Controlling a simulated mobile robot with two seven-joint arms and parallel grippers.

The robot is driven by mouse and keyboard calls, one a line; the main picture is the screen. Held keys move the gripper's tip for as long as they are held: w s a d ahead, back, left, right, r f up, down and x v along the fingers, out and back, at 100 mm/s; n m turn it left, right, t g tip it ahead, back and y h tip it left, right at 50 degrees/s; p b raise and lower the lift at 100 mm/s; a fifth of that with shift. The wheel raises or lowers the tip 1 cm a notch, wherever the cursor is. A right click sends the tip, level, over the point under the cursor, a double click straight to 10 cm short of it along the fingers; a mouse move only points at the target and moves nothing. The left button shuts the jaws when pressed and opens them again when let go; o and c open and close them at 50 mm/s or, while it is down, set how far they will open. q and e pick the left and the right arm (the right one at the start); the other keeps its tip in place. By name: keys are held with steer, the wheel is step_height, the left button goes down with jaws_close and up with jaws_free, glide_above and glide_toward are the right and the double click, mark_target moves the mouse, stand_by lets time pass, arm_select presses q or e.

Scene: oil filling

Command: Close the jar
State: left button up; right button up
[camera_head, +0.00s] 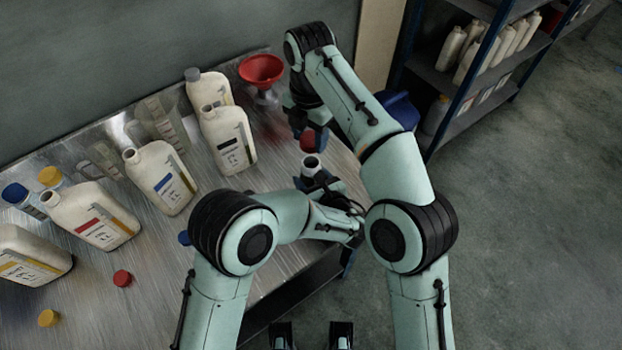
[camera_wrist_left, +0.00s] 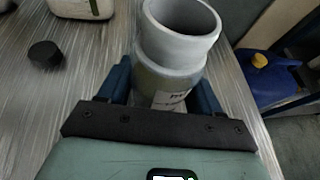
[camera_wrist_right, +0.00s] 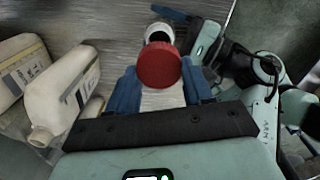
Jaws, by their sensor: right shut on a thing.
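The jar (camera_head: 312,163) is a grey, open-mouthed vessel standing upright near the table's right edge; its empty mouth fills the top of the left wrist view (camera_wrist_left: 178,50). My left gripper (camera_wrist_left: 162,90) has its blue fingers on both sides of the jar's body, shut on it. My right gripper (camera_wrist_right: 160,85) is shut on a red lid (camera_wrist_right: 158,66). In the head view the red lid (camera_head: 308,141) is just above and behind the jar mouth, apart from it. In the right wrist view the jar rim (camera_wrist_right: 158,34) shows partly behind the lid.
Several white jugs (camera_head: 160,178) stand on the metal table (camera_head: 165,265) to the left. A red funnel (camera_head: 261,69) is at the back. Loose caps, red (camera_head: 122,278) and yellow (camera_head: 48,318), lie front left. A blue canister (camera_head: 398,108) and shelf (camera_head: 470,75) are beyond the right edge.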

arm_select(q)
steer(key=shift+c, duration=0.8)
arm_select(e)
glide_above(310, 163)
steer(key=shift+f, duration=2.5)
steer(key=shift+f, duration=0.85)
steer(key=shift+f, duration=0.6)
